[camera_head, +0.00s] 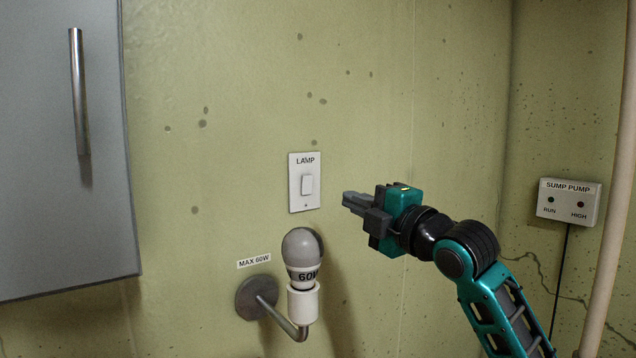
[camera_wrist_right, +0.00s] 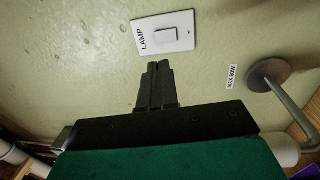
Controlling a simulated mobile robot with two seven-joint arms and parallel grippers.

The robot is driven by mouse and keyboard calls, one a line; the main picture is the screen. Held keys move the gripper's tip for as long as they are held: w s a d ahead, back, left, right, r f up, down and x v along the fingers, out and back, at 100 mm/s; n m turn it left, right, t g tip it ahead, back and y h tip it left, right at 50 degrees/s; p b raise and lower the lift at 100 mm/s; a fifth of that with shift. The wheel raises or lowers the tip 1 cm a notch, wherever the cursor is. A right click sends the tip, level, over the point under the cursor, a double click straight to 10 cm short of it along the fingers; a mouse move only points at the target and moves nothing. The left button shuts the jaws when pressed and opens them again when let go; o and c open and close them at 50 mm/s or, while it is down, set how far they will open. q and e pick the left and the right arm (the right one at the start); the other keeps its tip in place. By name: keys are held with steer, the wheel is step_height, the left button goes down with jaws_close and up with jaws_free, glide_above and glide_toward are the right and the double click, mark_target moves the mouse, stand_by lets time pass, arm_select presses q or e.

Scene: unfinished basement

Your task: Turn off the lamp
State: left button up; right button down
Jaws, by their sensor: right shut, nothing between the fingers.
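A white wall switch plate (camera_head: 292,188) marked LAMP is on the green wall, with a white rocker (camera_head: 307,185) in its middle. The plate also shows in the right wrist view (camera_wrist_right: 150,46), beyond the fingertips. Below it a wall lamp holds a bulb (camera_head: 303,247) in a white socket (camera_head: 303,303); the bulb looks grey and unlit. My right gripper (camera_head: 348,199) is shut and empty, to the right of the plate and a little below the rocker. Its closed fingers (camera_wrist_right: 158,70) point toward the wall, apart from the switch. My left gripper is not in view.
A grey cabinet (camera_head: 60,190) with a metal handle (camera_head: 79,92) is at the left. A sump pump box (camera_head: 569,200) with a cable and a pale vertical pipe (camera_head: 615,200) are at the right. The lamp's bent arm (camera_head: 280,317) sticks out below the switch. The wall around the plate is clear.

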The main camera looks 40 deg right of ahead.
steer(key=p, duration=0.2)
glide_toward(308, 178)
steer(key=w, duration=0.5)
steer(key=shift+w+d+r, duration=0.2)
steer(key=shift+d, duration=0.15)
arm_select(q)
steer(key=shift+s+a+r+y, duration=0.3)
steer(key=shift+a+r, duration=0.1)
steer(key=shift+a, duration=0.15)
arm_select(e)
steer(key=shift+w, duration=0.7)
steer(key=shift+d, duration=0.1)
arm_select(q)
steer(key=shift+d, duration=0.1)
arm_select(e)
steer(key=r+p, duration=0.1)
steer(key=p, duration=0.2)
steer(key=shift+w+d+r+g, duration=0.1)
steer(key=shift+w+g, duration=0.1)
steer(key=shift+g, duration=0.2)
steer(key=shift+s+f+b, duration=0.1)
steer(key=shift+f+b, duration=0.2)
steer(key=shift+f, duration=0.05)
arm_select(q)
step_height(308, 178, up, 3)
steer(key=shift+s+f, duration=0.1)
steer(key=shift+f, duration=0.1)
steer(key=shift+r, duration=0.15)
